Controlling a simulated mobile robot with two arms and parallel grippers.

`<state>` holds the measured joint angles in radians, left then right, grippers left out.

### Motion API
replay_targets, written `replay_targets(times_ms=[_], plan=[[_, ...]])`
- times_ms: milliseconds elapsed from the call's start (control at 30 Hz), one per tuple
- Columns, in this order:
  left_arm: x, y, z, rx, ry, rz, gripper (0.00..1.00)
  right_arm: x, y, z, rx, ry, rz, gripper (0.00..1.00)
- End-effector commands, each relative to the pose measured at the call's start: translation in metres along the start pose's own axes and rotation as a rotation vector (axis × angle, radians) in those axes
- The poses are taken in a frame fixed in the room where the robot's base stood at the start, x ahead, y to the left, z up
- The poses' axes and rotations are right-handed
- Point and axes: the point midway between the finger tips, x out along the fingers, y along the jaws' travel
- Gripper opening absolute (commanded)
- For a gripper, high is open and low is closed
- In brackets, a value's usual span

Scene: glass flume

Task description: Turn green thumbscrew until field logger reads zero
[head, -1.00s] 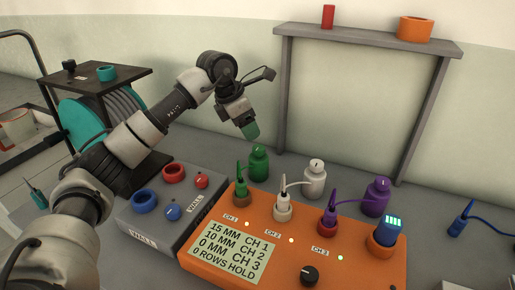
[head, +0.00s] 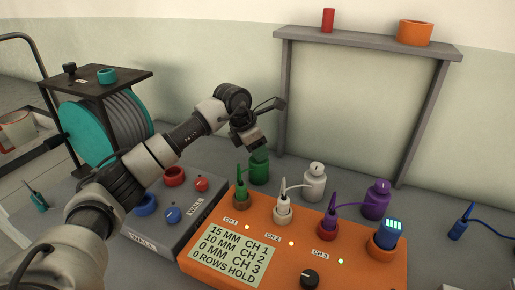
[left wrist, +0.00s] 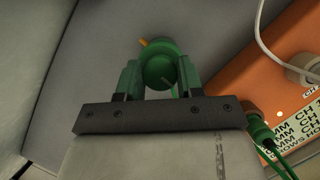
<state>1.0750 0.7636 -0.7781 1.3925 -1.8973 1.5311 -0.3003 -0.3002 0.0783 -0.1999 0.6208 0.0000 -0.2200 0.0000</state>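The green thumbscrew (head: 259,172) stands upright on the grey surface behind the orange field logger (head: 370,265). The logger's display (head: 236,251) reads 15 MM CH 1, 10 MM CH 2, 0 MM CH 3, 0 ROWS HOLD. My left gripper (head: 258,150) is over the thumbscrew's top and hides it in the head view. In the left wrist view, the green fingers (left wrist: 160,78) are apart, one on each side of the round thumbscrew head (left wrist: 159,68). I cannot tell whether they touch it. My right gripper is not in view.
A white screw (head: 314,182) and a purple screw (head: 376,200) stand to the right. Cabled plugs, including a green one (head: 241,190), sit on the logger. A grey box (head: 180,235) with red and blue knobs is at left. A grey shelf (head: 365,42) stands behind.

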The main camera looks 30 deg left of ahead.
Motion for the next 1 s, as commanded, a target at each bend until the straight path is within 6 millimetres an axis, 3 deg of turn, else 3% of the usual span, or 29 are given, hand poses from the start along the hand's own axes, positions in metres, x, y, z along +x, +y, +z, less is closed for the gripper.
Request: replay_targets(times_ms=[33,133,567,1000], plan=[[-0.0002,0.0001,0.0,0.0,0.0,0.001,0.27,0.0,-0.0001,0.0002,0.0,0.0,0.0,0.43],[-0.0003,0.0002,0.0,0.0,0.0,0.001,0.13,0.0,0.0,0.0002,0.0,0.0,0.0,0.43],[-0.0011,0.0012,0.0002,0.097,0.001,-0.039,0.13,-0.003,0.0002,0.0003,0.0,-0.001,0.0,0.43],[-0.0012,0.0024,0.0011,0.426,-0.001,-0.176,0.13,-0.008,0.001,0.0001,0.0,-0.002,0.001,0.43]])
